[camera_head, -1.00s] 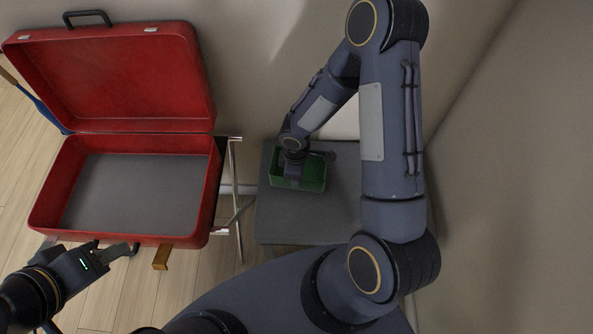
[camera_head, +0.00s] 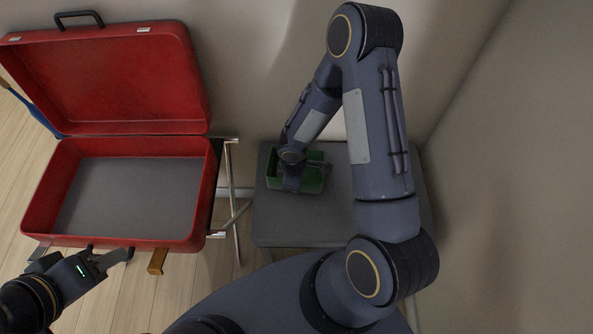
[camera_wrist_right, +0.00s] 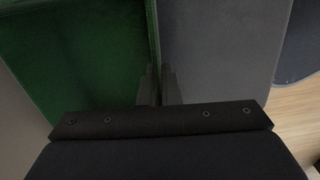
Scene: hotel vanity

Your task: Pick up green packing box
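The green packing box (camera_head: 312,180) is an open-topped box on the dark grey table at the middle. My right gripper (camera_head: 291,186) reaches down to it, and my arm hides part of the box. In the right wrist view, the two dark fingers of my right gripper (camera_wrist_right: 159,85) stand close together on either side of the green box's wall (camera_wrist_right: 75,60), with little gap between them. My left gripper (camera_head: 112,259) is at the lower left, near the front of the red suitcase, apart from the box; its finger opening is not clear.
An open red suitcase (camera_head: 205,190) with a grey, empty floor rests on a metal folding stand (camera_head: 232,190) left of the grey table (camera_head: 290,230). Walls rise behind and to the right. The tabletop around the box looks bare.

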